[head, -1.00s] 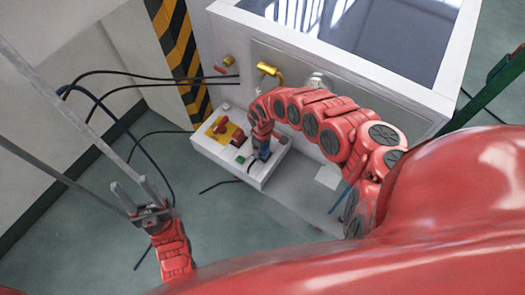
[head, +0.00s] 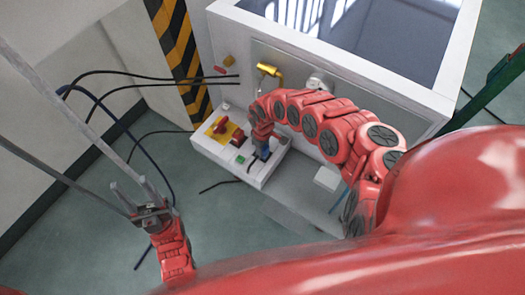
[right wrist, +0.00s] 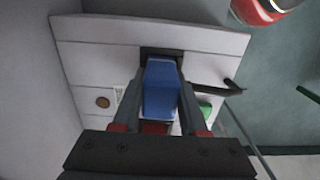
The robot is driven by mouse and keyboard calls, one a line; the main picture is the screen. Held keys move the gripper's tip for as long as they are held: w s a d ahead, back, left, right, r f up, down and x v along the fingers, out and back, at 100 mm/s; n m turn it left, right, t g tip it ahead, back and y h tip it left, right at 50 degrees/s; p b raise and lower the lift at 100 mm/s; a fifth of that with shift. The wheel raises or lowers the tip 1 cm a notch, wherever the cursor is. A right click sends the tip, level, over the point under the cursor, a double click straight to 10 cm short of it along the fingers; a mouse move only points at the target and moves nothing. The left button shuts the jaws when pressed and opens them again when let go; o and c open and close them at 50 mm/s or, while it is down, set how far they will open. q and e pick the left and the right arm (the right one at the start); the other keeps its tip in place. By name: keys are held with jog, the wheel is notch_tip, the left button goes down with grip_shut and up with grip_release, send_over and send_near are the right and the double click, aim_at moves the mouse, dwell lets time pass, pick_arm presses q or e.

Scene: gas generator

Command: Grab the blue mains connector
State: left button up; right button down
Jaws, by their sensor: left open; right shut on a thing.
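The blue mains connector (right wrist: 161,90) sits at a dark socket on the white control panel (right wrist: 85,32) in the right wrist view. My right gripper (right wrist: 161,85) has one finger along each side of it and is shut on it. In the head view the connector (head: 262,154) is partly hidden by my right gripper (head: 262,145), which reaches down onto the panel's right part. My left gripper (head: 140,195) is open and empty, away to the lower left above the floor.
The panel also carries a red switch on a yellow plate (head: 223,129) and a green button (head: 240,160). A yellow valve handle (head: 268,69) is on the cabinet above. Black cables (head: 150,75) hang at the left. Open floor (head: 205,225) lies below the panel.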

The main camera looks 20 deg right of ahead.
jog(key=shift+r, duration=0.15)
jog(key=shift+r, duration=0.5)
jog(key=shift+s+r, duration=0.25)
jog(key=shift+r, duration=1)
jog(key=s, duration=0.3)
jog(key=s+p, duration=0.1)
jog(key=s, duration=0.1)
jog(key=shift+s+d+r, duration=0.1)
jog(key=shift+s+r, duration=0.1)
jog(key=shift+r, duration=0.2)
jog(key=s+p, duration=0.9)
jog(key=s, duration=0.1)
jog(key=shift+a+r+p, duration=0.2)
jog(key=shift+a+p, duration=0.1)
jog(key=shift+p, duration=0.1)
